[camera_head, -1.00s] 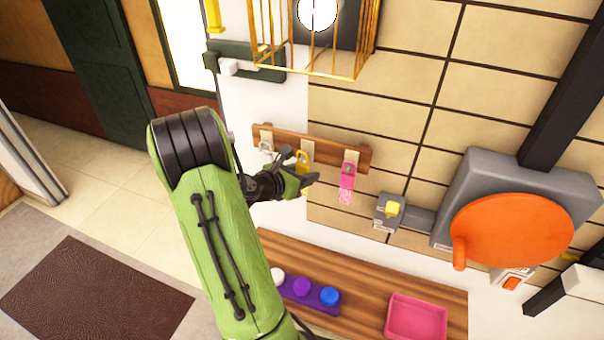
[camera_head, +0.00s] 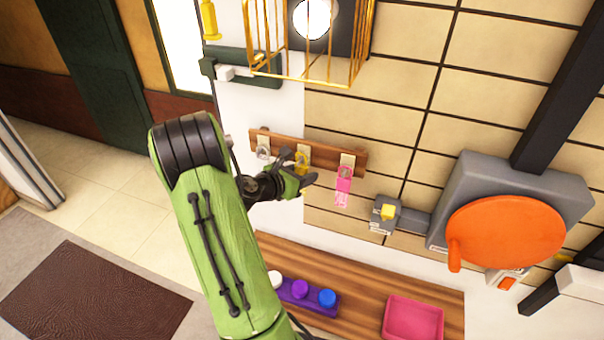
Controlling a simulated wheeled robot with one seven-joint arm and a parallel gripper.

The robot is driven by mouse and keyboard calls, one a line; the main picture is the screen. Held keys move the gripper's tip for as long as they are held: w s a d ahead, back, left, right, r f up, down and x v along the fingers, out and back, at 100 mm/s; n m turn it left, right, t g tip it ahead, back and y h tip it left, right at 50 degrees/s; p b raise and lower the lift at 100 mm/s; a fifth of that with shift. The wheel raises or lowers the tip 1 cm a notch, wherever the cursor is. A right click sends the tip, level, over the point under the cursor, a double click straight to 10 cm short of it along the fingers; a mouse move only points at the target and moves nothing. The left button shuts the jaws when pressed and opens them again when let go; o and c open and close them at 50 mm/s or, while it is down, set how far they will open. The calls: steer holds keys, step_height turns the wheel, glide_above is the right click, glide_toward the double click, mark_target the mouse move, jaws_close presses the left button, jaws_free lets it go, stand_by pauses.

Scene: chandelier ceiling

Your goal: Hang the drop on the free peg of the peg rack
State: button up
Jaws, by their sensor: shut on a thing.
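The peg rack (camera_head: 356,163) is a brown wooden board on the wall with light plates along it. A pink drop (camera_head: 343,186) hangs at its right plate. A small greyish fitting (camera_head: 263,151) shows at the left plate. My gripper (camera_head: 306,180) is in front of the middle plate, just below the board. It is shut on what appears to be a yellow drop (camera_head: 302,159), whose upper part shows above the fingers. The fingers hide the rest of it and part of the middle peg. I cannot tell whether the yellow piece is on the peg.
A gold wire cage (camera_head: 310,79) is above the rack. A grey box with an orange disc (camera_head: 508,232) stands at right, beside a small grey block with a yellow top (camera_head: 388,212). Below is a wooden shelf (camera_head: 362,292) with a pink tray (camera_head: 414,298) and a purple button strip (camera_head: 313,304).

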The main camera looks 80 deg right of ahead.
steer(key=shift+f, duration=0.5)
steer(key=shift+d+f, duration=0.1)
steer(key=shift+f, duration=0.05)
steer(key=o, duration=1.1)
steer(key=shift+o, duration=0.6)
steer(key=o, duration=0.4)
steer(key=shift+o, duration=0.2)
